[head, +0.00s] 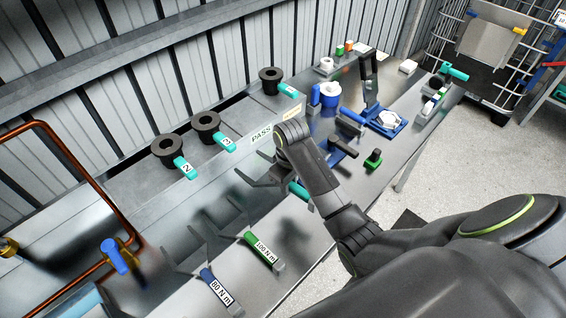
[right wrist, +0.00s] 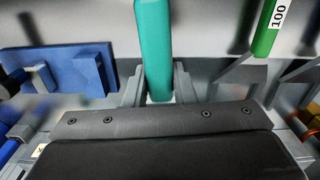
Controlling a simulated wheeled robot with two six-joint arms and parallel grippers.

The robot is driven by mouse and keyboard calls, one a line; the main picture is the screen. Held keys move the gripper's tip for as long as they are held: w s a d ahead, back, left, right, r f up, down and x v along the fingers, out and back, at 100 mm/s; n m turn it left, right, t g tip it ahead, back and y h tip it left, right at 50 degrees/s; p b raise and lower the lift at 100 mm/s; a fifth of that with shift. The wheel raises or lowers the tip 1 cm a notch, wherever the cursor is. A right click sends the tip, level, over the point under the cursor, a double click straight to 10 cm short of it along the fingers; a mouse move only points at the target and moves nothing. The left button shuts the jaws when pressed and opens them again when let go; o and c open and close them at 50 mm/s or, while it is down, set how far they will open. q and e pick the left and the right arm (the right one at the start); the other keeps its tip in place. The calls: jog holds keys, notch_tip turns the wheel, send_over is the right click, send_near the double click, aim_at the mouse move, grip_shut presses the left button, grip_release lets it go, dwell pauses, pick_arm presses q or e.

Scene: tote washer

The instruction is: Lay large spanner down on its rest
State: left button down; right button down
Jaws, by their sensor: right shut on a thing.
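My right gripper (right wrist: 155,92) is shut on a teal bar in the right wrist view, which I take to be the large spanner (right wrist: 153,40). In the head view a short teal piece (head: 298,190) shows beside my right wrist, above the bench; my arm hides most of the grip. A blue block (right wrist: 85,75) is left of the bar in the wrist view. I cannot tell whether it is the rest. My left gripper is not in view.
The grey bench (head: 310,240) carries green (head: 262,250) and blue (head: 215,287) labelled wrenches near grey brackets. Black rings (head: 168,150) with teal tags line the ledge behind. Blue holders, a white nut (head: 390,119) and a small green block (head: 374,158) stand further right.

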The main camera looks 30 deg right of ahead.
jog(key=shift+s+a+r+m, duration=0.25)
jog(key=shift+s+r+m, duration=0.1)
jog(key=shift+r, duration=0.1)
jog(key=shift+s, duration=0.15)
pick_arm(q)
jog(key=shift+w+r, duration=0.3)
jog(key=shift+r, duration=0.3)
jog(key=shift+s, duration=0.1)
